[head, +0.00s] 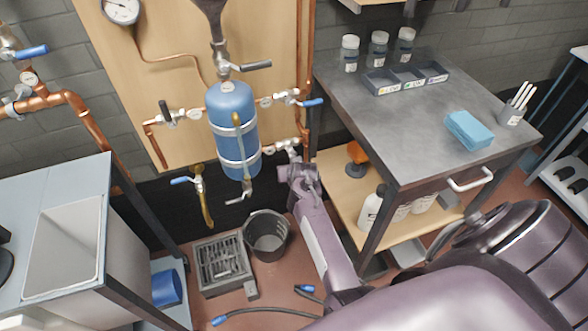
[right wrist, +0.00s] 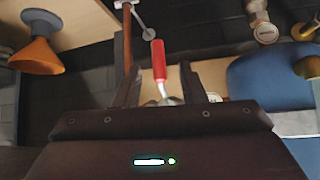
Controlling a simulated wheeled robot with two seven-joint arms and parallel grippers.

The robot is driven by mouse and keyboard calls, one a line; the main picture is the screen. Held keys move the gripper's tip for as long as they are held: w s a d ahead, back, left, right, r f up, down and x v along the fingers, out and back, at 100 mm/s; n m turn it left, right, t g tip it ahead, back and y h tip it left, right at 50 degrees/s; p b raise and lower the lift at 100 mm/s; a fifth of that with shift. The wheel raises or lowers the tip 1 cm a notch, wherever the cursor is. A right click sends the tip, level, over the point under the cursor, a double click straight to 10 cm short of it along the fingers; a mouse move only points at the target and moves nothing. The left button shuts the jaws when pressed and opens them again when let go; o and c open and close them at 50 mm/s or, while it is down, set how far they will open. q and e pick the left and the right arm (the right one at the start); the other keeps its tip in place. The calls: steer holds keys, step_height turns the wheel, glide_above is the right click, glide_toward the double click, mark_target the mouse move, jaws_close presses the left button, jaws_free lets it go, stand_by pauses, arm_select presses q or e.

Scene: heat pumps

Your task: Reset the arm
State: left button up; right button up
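My right arm comes in from the lower right of the head view. Its gripper (head: 300,172) is at the lower right of the blue tank (head: 232,120), by the copper pipework. In the right wrist view the gripper's two dark fingers (right wrist: 160,85) stand apart. A red valve handle (right wrist: 158,60) shows between them, with gaps visible on both sides. I cannot tell how deep it sits between the fingers. The handle is hidden in the head view. My left gripper is not in view.
A metal cart (head: 400,115) with jars, a bin tray (head: 405,78) and a blue cloth stack (head: 469,130) stands right. An orange funnel (head: 357,152) is on its lower shelf. A bucket (head: 267,236) and a grey crate (head: 222,265) are on the floor.

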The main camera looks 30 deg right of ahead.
stand_by(0.4)
steer(key=s+a+f+n+g+y+p, duration=0.1)
steer(key=s+a+f+n, duration=0.1)
steer(key=s+a+f, duration=0.55)
steer(key=s+a+f+n+g+y+p, duration=0.1)
steer(key=s+a+f+n+g, duration=0.1)
steer(key=s+f, duration=0.9)
steer(key=s+a+f+n+g, duration=0.1)
steer(key=s+f, duration=0.2)
steer(key=s, duration=0.7)
steer(key=s+a+f+n+g+y+p, duration=0.1)
steer(key=s+f, duration=0.3)
steer(key=s, duration=0.6)
steer(key=s+a+f+n+g+p, duration=0.1)
steer(key=s+f, duration=0.3)
steer(key=s, duration=0.6)
steer(key=shift+s+a+f+g+y, duration=0.2)
steer(key=shift+s+a+g+y, duration=0.1)
steer(key=shift+g, duration=0.3)
